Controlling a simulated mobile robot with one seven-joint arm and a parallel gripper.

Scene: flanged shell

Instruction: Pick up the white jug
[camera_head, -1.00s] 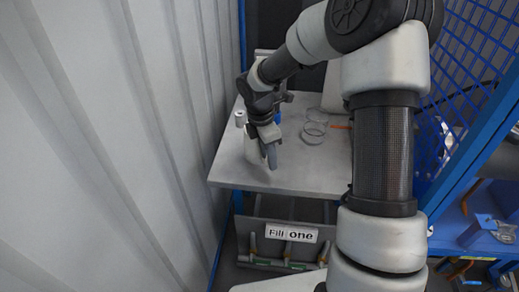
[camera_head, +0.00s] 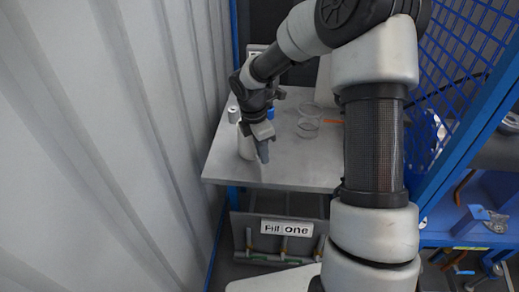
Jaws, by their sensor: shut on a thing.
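The white jug (camera_head: 245,147) is at the left part of the grey table (camera_head: 297,170), mostly hidden behind my gripper (camera_head: 262,150). Only part of its pale body shows, to the left of the fingers. My gripper points down at the jug and is shut on it. I cannot tell whether the jug's base touches the table or is slightly above it.
Clear glass dishes (camera_head: 308,122) stand right of the gripper. A small white-grey container (camera_head: 233,114) is behind it on the left, and a blue item (camera_head: 271,113) is close by. A corrugated wall (camera_head: 110,150) borders the left; blue mesh (camera_head: 465,60) is at the right.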

